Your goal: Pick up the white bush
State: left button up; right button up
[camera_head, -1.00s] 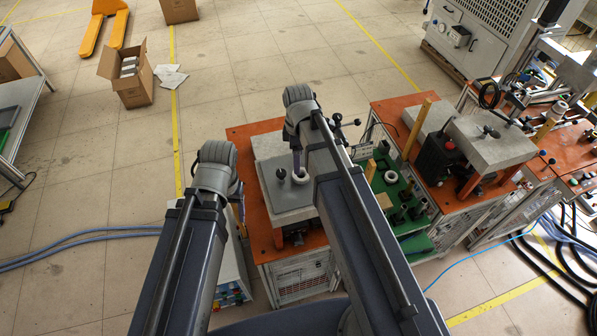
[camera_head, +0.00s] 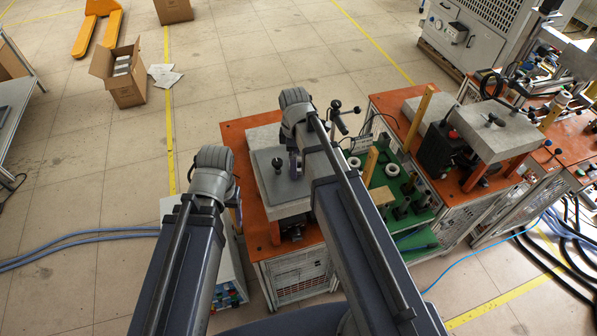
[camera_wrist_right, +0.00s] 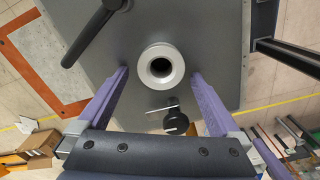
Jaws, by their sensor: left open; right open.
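The white bush (camera_wrist_right: 161,66) is a short ring with a dark bore. It stands upright on the grey plate (camera_wrist_right: 215,40) in the right wrist view. My right gripper (camera_wrist_right: 159,75) is open, with one purple fingertip on each side of the bush and a gap on both sides. In the head view, the right gripper's purple finger (camera_head: 293,165) shows over the plate, and my right arm hides the bush. My left gripper (camera_head: 240,216) hangs empty at the left edge of the orange-topped bench (camera_head: 236,146); its jaws are small there.
A black knob (camera_wrist_right: 175,120) stands on the plate near the bush, and a black lever (camera_wrist_right: 98,25) reaches over the plate. A green board (camera_head: 410,235) with white rings (camera_head: 354,162) and black parts lies right of the plate.

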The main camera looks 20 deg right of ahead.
jog(key=shift+f, duration=0.2)
jog(key=c, duration=1.6)
